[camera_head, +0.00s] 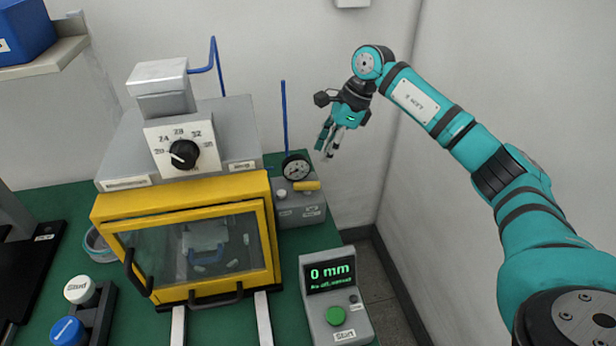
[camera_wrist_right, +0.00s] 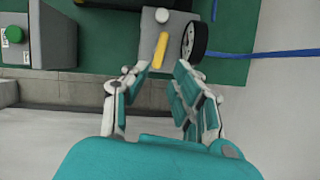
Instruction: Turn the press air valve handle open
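The yellow valve handle (camera_head: 306,185) sits on top of a small grey valve box (camera_head: 300,213) right of the press. A round black-rimmed gauge (camera_head: 296,168) stands beside it. My right gripper (camera_head: 328,152) is up and to the right of the handle, apart from it, with its fingers pointing down. In the right wrist view the handle (camera_wrist_right: 160,50) shows just beyond and between the two open, empty fingertips (camera_wrist_right: 162,72); the gauge (camera_wrist_right: 194,41) is right of it. My left gripper is not in view.
The press with a yellow-framed guard door (camera_head: 185,197) stands on the green table left of the valve box. A display box (camera_head: 337,300) reading 0 mm is in front. A blue hose (camera_head: 285,118) rises behind the gauge. The wall is close on the right.

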